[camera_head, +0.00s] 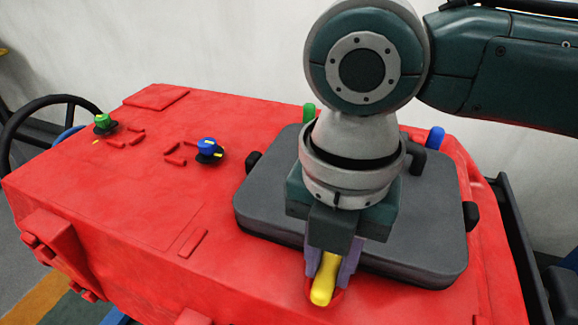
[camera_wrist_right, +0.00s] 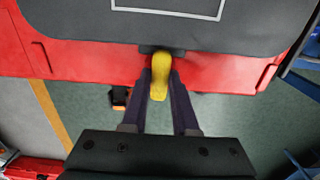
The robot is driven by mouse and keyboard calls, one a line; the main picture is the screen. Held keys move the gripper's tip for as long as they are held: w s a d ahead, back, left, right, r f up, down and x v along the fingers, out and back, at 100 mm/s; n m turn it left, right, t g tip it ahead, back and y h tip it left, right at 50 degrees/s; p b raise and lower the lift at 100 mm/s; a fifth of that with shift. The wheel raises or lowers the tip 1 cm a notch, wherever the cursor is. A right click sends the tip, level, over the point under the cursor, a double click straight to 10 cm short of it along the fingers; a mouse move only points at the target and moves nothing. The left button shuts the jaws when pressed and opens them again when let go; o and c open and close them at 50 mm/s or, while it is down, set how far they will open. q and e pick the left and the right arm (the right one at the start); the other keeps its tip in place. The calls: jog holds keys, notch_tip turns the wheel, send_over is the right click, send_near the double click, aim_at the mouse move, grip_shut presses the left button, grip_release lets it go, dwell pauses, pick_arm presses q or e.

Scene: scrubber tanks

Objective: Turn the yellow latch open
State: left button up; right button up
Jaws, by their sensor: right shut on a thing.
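The yellow latch (camera_head: 324,280) sticks out from the front edge of the dark grey lid (camera_head: 262,216) on the red machine. It also shows in the right wrist view (camera_wrist_right: 160,75), where it points away from the lid (camera_wrist_right: 90,22). My right gripper (camera_head: 335,272) is over the front of the lid, with its purple fingers on either side of the latch. In the right wrist view the fingers (camera_wrist_right: 162,85) flank the latch and are shut on it. The upper part of the latch is hidden under my gripper in the head view. My left gripper is out of view.
The red machine top (camera_head: 120,200) carries a green knob (camera_head: 103,122) and a blue knob (camera_head: 208,150) left of the lid. Black knobs sit at the lid's sides. A black steering wheel (camera_head: 15,125) stands at the far left. A pale wall is behind.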

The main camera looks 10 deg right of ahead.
grip_shut()
jog(key=shift+r+m+p, duration=0.2)
jog(key=shift+m+p, duration=0.4)
jog(key=shift+p, duration=0.35)
jog(key=m+p, duration=0.4)
jog(key=shift+m+p, duration=0.95)
jog(key=shift+m, duration=0.05)
jog(key=m+p, duration=0.3)
jog(key=m, duration=0.2)
jog(key=shift+a, duration=0.1)
jog(key=m+p, duration=0.2)
jog(key=m, duration=0.3)
jog(key=shift+f+m, duration=0.15)
jog(key=shift+m, duration=0.25)
